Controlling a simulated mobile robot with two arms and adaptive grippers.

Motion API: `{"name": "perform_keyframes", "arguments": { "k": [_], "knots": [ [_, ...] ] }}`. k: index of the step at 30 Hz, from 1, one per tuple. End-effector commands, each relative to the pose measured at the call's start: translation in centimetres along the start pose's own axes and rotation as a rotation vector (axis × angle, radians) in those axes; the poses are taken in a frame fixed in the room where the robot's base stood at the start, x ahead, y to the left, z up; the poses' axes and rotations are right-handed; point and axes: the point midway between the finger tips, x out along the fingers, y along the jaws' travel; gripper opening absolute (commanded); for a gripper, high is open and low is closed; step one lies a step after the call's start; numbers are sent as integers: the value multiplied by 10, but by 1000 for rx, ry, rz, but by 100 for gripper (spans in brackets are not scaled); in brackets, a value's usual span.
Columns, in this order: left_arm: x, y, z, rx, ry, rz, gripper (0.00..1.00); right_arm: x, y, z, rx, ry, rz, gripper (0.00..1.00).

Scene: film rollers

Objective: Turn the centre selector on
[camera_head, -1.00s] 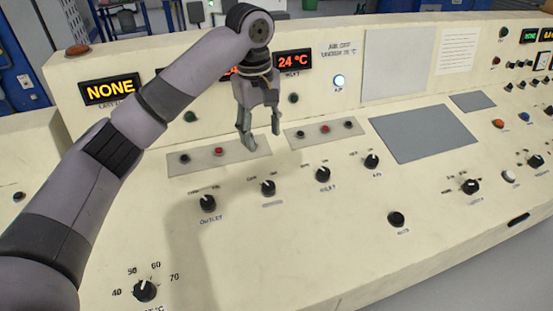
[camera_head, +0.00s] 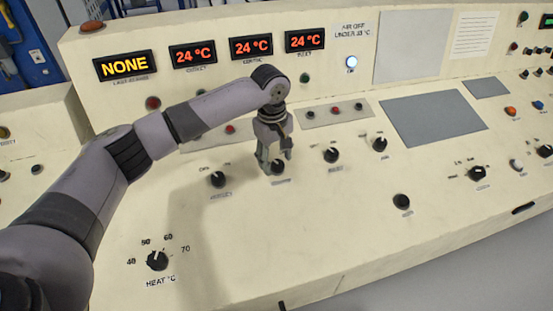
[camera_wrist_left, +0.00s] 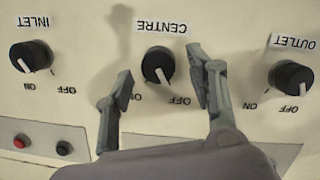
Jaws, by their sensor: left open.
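The centre selector (camera_head: 278,168) is a black round knob on the cream console, in the middle of a row of similar knobs. In the left wrist view it shows upside down as the knob (camera_wrist_left: 156,64) labelled CENTRE, with its white pointer line towards the OFF mark. My left gripper (camera_head: 277,163) is open and points down over the centre selector. In the left wrist view its fingers (camera_wrist_left: 160,74) stand on either side of the knob, with gaps visible. Whether either finger touches it I cannot tell.
The outlet selector (camera_head: 218,179) and inlet selector (camera_head: 331,155) flank the centre one, close by. A heat dial (camera_head: 157,260) sits at the front left. Three displays read 24 °C, including the centre display (camera_head: 251,47); another display (camera_head: 124,65) reads NONE. A white lamp (camera_head: 351,63) is lit.

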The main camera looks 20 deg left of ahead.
Motion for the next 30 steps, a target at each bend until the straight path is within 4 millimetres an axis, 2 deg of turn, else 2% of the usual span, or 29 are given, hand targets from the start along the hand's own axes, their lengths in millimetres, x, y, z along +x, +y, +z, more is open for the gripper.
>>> {"name": "perform_keyframes", "arguments": {
  "k": [6, 14, 30],
  "knots": [
    [14, 0, 0, 1, 0, 1, 51, -1, 0, 0, 0, 0, 0, 54],
    [14, 0, 0, 1, 0, 1, 50, -1, 0, 0, 0, 0, 0, 54],
    [14, 0, 0, 1, 0, 1, 14, -1, 0, 0, 0, 1, 0, 54]
  ]
}}
